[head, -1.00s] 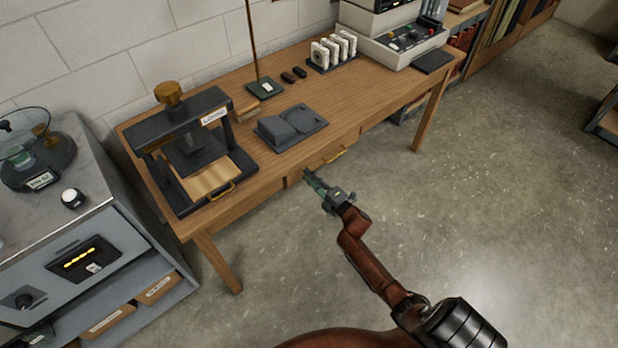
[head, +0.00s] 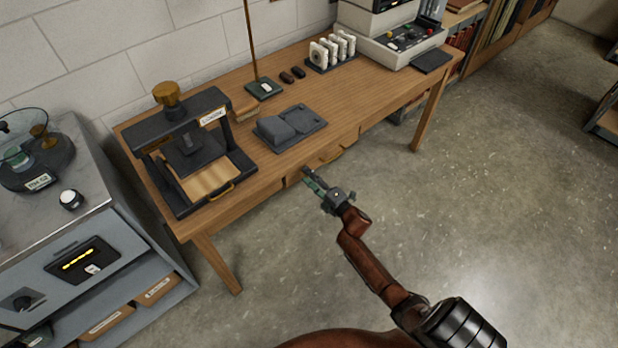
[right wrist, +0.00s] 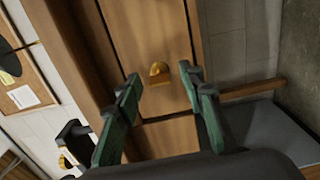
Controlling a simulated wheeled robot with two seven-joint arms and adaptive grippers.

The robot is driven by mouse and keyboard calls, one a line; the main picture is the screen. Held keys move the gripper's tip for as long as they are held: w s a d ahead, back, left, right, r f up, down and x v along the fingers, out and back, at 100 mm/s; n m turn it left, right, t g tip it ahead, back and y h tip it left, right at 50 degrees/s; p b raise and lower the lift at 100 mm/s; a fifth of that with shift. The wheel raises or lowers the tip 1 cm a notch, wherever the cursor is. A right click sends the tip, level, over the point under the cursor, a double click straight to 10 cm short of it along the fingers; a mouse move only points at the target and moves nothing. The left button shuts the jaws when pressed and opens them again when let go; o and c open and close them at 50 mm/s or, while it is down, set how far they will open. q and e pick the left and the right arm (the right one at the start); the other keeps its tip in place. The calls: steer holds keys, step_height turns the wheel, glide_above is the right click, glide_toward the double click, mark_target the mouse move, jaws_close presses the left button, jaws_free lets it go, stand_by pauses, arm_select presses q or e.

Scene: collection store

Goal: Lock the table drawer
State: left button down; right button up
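The wooden table (head: 370,110) stands against the wall, with its drawer (head: 318,168) in the front edge. The drawer bears a brass handle (head: 340,153) and looks about flush, though a small gap cannot be ruled out. My right gripper (head: 311,176) is at the left part of the drawer front. In the right wrist view its two green-sided fingers are spread and empty. A small brass fitting (right wrist: 160,73) on the wooden front shows between and beyond the fingertips, apparently untouched. Whether it is a lock turn or key is unclear. My left gripper is out of view.
On the table are a black press (head: 185,145), a dark grey tray (head: 290,127), a rack of white pieces (head: 332,50) and a console (head: 395,40). A grey cabinet (head: 90,250) stands at the left. The floor before the table is clear.

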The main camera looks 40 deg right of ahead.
steer(key=s+d, duration=0.1)
steer(key=s, duration=1.1)
stand_by(0.4)
